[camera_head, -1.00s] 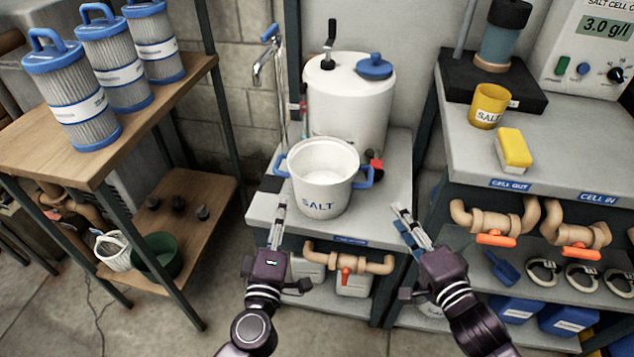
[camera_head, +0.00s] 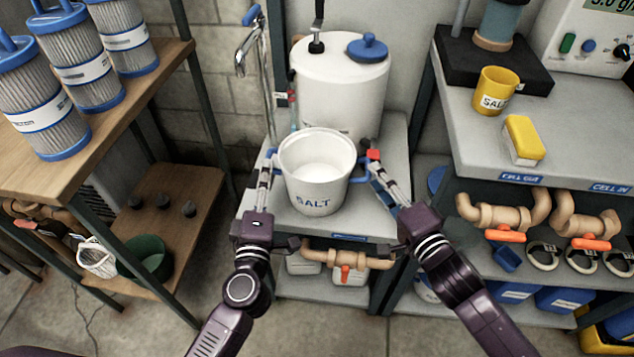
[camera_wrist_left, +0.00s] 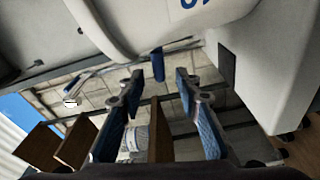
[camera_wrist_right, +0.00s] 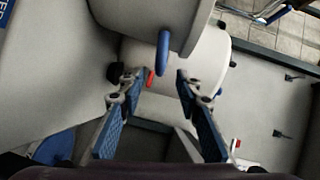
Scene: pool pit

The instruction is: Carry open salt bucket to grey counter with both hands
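The open white salt bucket (camera_head: 316,180) stands upright on a grey-topped stand (camera_head: 375,219) in the head view, with a blue handle on each side. My left gripper (camera_head: 266,172) is at its left handle. In the left wrist view the fingers are apart, with the blue handle (camera_wrist_left: 158,64) between and just beyond the tips. My right gripper (camera_head: 372,168) is at the right handle; in the right wrist view its open fingers have the blue handle (camera_wrist_right: 163,52) between and just beyond the tips. The grey counter (camera_head: 468,127) is at the right.
A yellow SALT cup (camera_head: 494,91) and a yellow sponge (camera_head: 523,140) sit on the grey counter, with bare surface around them. A white tank (camera_head: 340,90) stands behind the bucket. A tap (camera_head: 247,42) rises at its left.

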